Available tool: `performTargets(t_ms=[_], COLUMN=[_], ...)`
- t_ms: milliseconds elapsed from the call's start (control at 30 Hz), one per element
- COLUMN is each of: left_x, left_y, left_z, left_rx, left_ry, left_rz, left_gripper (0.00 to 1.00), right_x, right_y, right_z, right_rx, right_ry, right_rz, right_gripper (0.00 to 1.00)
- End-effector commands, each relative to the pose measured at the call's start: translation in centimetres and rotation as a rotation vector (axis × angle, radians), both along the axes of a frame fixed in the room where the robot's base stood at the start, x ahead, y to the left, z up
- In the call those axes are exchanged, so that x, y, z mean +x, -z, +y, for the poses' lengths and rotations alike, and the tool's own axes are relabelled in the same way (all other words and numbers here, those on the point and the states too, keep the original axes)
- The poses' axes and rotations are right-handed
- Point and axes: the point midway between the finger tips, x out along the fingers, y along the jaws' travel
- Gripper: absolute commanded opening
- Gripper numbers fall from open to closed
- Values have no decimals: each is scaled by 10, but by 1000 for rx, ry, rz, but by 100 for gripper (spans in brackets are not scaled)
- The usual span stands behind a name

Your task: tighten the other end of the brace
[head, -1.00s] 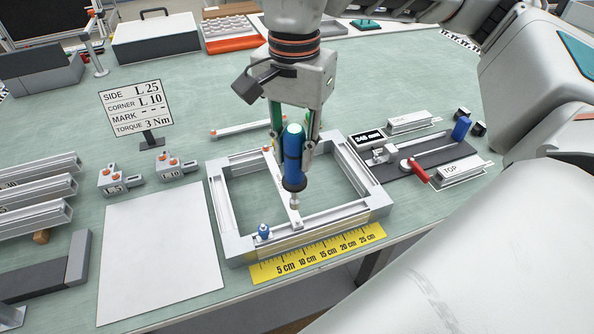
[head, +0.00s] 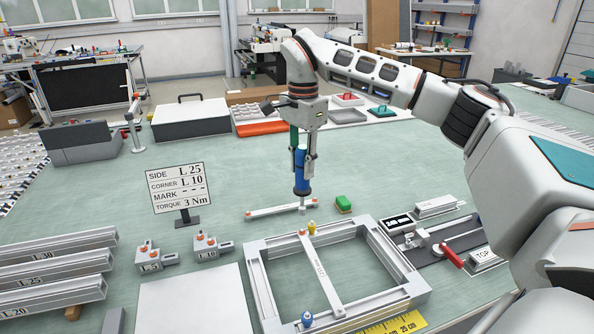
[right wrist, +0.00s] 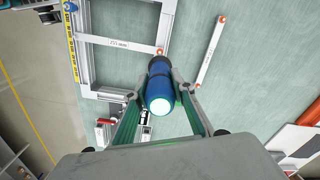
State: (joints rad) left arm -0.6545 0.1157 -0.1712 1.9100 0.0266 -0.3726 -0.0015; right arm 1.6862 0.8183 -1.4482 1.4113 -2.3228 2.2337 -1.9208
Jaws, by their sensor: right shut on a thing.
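My right gripper (head: 302,158) is shut on a blue power driver (head: 301,172), held upright with its bit down. In the head view the bit shows beyond the frame's far rail, in front of the loose bar; its height is unclear. The aluminium frame (head: 257,285) lies on the bench. The brace (head: 321,272) spans it from far rail to near rail. An orange screw (right wrist: 160,51) shows at one brace end in the right wrist view, just past the driver (right wrist: 158,88), which hides its own tip. A blue-topped piece (head: 307,319) stands near the brace's near end. My left gripper is out of view.
A loose bar with orange ends (head: 268,211) lies behind the frame. A sign (head: 178,187), corner blocks (head: 207,244) and profiles (head: 55,270) stand left. A measuring fixture (head: 440,243) is right.

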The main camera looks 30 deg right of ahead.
Motion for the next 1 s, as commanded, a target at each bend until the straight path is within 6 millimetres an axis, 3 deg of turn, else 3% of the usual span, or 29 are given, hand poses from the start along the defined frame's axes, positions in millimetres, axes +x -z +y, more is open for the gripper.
performTargets(t_ms=[400, 1000], left_x=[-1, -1], left_y=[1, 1], left_z=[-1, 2], left_rx=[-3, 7], left_ry=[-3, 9], left_rz=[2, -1], left_gripper=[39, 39], right_x=[0, 0], right_y=[-1, 43], right_z=[0, 0], right_rx=[0, 0], right_ry=[0, -1], right_rz=[-1, -1], right_gripper=[0, 0])
